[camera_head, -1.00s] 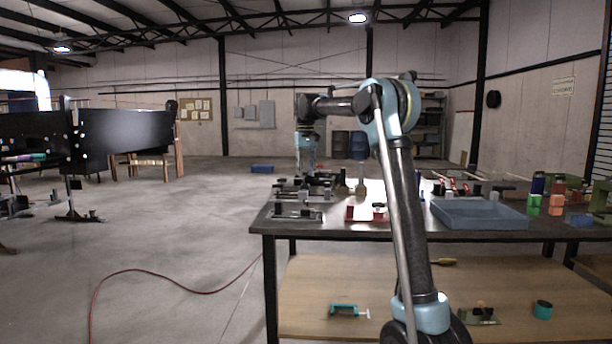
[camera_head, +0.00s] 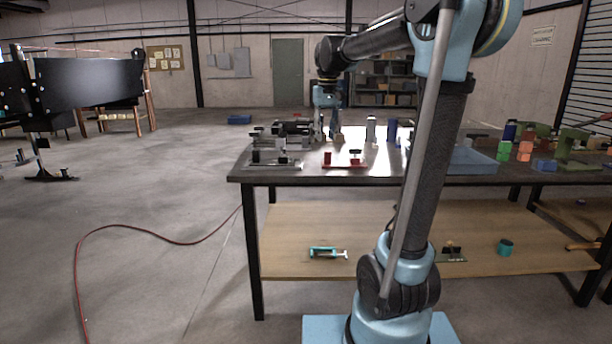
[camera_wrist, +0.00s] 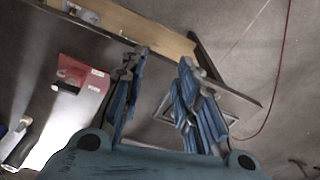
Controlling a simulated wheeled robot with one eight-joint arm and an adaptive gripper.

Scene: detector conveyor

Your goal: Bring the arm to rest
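My arm rises from its blue base at the bottom of the head view, bends at an elbow near the top right and reaches left over the table. My gripper (camera_head: 328,136) points down above the left part of the dark table (camera_head: 345,178). In the wrist view my gripper (camera_wrist: 163,57) has its two blue fingers spread apart with nothing held between them. A red fixture (camera_head: 343,160) lies near the table's front edge; it also shows left of the fingers in the wrist view (camera_wrist: 88,100).
Several dark and grey fixtures (camera_head: 275,158) crowd the table's left end. A blue tray (camera_head: 470,160) stands behind my arm, with green and orange blocks (camera_head: 524,151) to its right. A wooden shelf (camera_head: 300,225) lies below.

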